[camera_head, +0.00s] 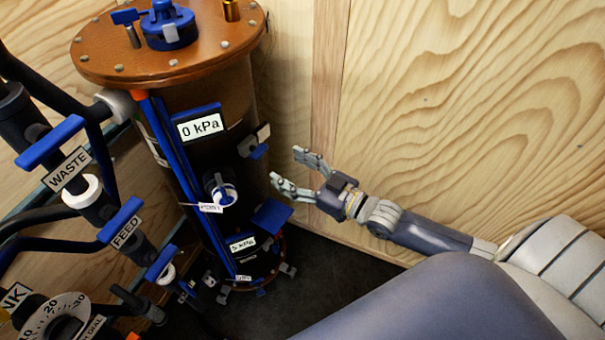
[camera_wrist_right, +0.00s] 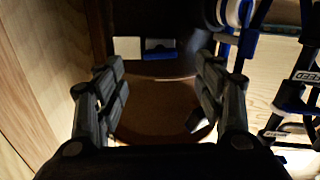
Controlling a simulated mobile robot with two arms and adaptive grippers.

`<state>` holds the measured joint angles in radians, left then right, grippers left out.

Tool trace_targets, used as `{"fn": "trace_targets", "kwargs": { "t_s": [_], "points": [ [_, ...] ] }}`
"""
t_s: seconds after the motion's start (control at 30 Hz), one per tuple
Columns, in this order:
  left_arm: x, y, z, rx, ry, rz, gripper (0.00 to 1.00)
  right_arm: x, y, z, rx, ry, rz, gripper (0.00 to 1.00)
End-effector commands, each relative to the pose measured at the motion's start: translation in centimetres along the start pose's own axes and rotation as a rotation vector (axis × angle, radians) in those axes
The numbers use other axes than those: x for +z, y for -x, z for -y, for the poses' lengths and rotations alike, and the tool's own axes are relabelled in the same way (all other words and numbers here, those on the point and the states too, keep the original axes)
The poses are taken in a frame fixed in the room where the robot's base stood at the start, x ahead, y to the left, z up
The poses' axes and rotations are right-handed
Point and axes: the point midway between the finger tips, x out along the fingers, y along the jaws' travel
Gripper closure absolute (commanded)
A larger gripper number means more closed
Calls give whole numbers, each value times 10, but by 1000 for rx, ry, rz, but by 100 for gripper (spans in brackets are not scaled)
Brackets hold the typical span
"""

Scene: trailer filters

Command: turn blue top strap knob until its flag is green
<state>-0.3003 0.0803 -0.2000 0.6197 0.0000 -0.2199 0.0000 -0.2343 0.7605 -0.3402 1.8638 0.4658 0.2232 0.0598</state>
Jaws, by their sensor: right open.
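The tall dark filter tank (camera_head: 225,110) stands left of centre in the head view under a copper lid (camera_head: 165,45). A small blue knob (camera_head: 259,151) with a pale plate (camera_head: 262,133) beside it sits on the tank's upper right side. I take it for the top strap knob; no green shows on it. In the right wrist view a blue piece (camera_wrist_right: 160,48) and a white plate (camera_wrist_right: 127,47) lie beyond the fingers. My right gripper (camera_head: 287,167) is open and empty, just right of the tank and apart from the knob. My left gripper is not in view.
Pipes with blue handles marked WASTE (camera_head: 50,142) and FEED (camera_head: 120,220) stand at the left. A larger blue piece (camera_head: 271,215) juts from the tank below the knob. A wooden wall (camera_head: 450,110) closes the right side. Dark floor (camera_head: 320,270) is clear beside the tank.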

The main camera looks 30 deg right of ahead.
Motion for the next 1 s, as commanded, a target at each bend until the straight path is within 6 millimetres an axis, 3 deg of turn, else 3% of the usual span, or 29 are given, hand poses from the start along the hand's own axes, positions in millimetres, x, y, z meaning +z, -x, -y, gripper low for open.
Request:
{"fn": "trace_targets", "kwargs": {
  "t_s": [0.1, 0.3, 0.87, 1.0],
  "points": [
    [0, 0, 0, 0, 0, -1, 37, 1, 16, 0, 0, -1, 2, 37],
    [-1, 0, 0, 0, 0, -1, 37, 0, 28, 0, 0, 0, -1, 37],
    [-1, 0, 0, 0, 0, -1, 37, 0, 30, 0, 0, 0, -1, 37],
    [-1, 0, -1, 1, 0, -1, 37, 20, 32, -8, 26, 1, 36, 37]
  ]
}}
